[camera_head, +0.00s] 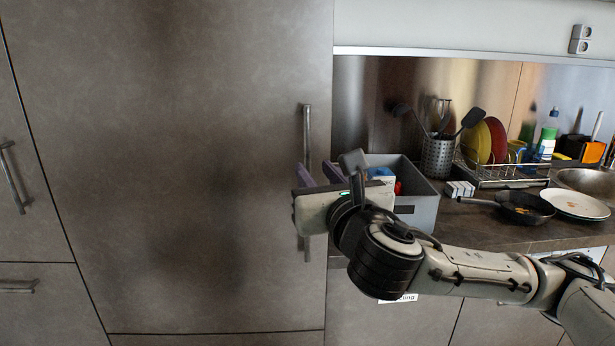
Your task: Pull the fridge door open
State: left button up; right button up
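The fridge door (180,180) is a tall grey-brown panel filling the left half of the view. It looks closed and flush with the panels around it. Its vertical metal bar handle (307,130) is near the door's right edge. My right gripper (317,169) is in front of the handle, with its two purple fingers apart. The left finger overlaps the handle in the picture; I cannot tell whether it touches. The gripper body hides the handle's middle part. My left gripper is not in view.
A worktop (480,225) runs along the right. On it stand a grey bin (418,212) close beside my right gripper, a utensil holder (437,158), a dish rack (500,178), a pan (525,207) and a plate (575,203). The space before the door's left part looks clear.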

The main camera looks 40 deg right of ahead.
aim_at(308, 162)
jog(key=x, duration=0.6)
jog(key=shift+r, duration=0.1)
grip_shut()
